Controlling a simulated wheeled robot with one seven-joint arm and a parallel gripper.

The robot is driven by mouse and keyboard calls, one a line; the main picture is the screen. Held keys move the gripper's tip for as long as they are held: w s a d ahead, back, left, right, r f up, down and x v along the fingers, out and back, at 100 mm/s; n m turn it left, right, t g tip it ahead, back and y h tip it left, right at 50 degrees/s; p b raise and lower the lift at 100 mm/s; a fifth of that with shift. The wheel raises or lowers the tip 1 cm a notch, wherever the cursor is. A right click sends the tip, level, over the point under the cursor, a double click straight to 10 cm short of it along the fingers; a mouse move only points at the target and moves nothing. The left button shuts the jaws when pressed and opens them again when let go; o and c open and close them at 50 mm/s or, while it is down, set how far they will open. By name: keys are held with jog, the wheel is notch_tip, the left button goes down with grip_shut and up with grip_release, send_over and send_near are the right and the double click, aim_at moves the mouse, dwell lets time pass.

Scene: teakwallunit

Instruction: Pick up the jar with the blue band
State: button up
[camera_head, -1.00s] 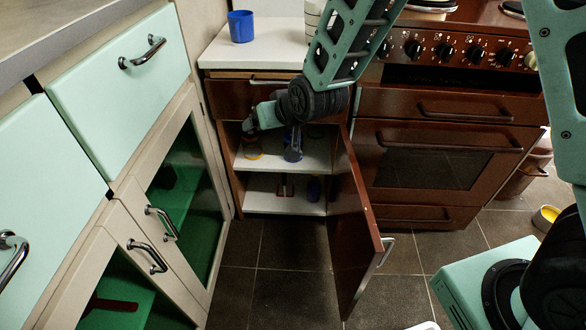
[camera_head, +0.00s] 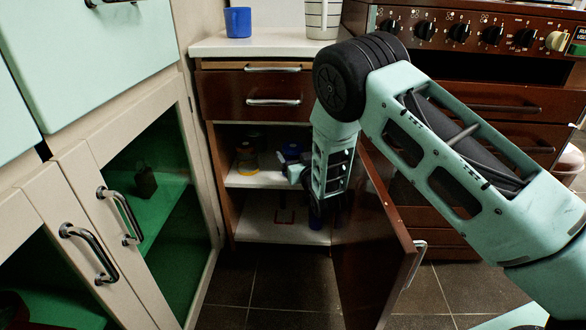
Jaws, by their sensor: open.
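The cupboard stands open and a glass jar with a yellow band (camera_head: 246,158) sits on its upper shelf. To the right of it, a blue-banded item (camera_head: 293,149), apparently the jar with the blue band, shows in part on the same shelf. My gripper (camera_head: 287,171) reaches into the cupboard from the right, low in front of the blue-banded jar. It is open, though its fingers are small and partly hidden by my wrist. I cannot tell whether it touches the jar.
A blue mug (camera_head: 238,22) and a striped pot (camera_head: 323,18) stand on the counter above.

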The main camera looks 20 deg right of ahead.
aim_at(290, 142)
jog(key=w+b, duration=0.2)
jog(key=w, duration=0.1)
jog(key=shift+w, duration=0.35)
jog(key=shift+w+r, duration=0.15)
jog(key=shift+w, duration=0.4)
jog(key=c, duration=1.8)
